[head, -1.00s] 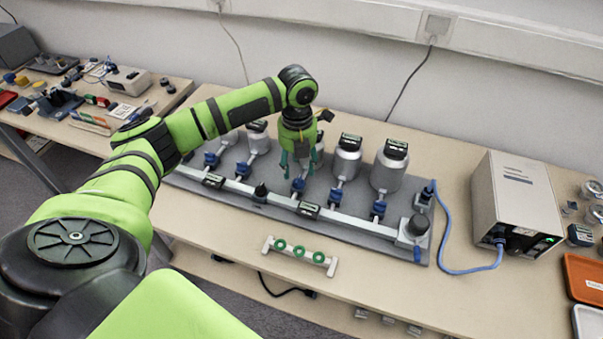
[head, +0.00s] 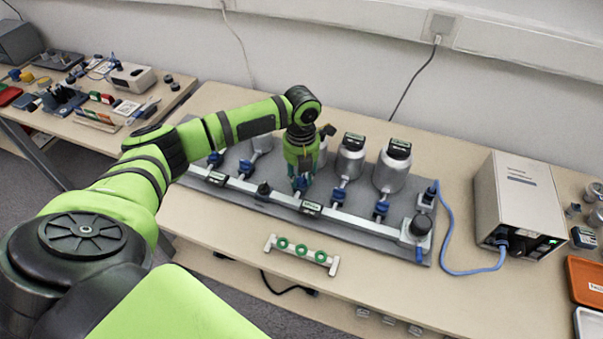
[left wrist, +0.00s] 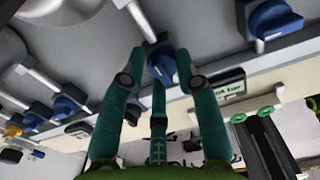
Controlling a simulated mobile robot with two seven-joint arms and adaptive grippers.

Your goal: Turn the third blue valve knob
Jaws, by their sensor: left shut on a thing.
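A row of blue valve knobs sits on pipes below metal canisters on a grey base board (head: 350,226). My left gripper (head: 300,176) points down and is shut on the third blue valve knob (head: 301,185), the middle one of the row. In the left wrist view the green fingers (left wrist: 160,78) stand on either side of that blue knob (left wrist: 162,66). To its right in the head view are the fourth knob (head: 339,195) and fifth knob (head: 381,208). The canister behind my gripper is partly hidden. My right gripper is not in view.
A white rack with green rings (head: 300,250) lies in front of the board. A beige box (head: 518,205) with a blue cable (head: 455,270) stands to the right. Other canisters (head: 392,168) stand close beside my gripper. The front table strip is mostly clear.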

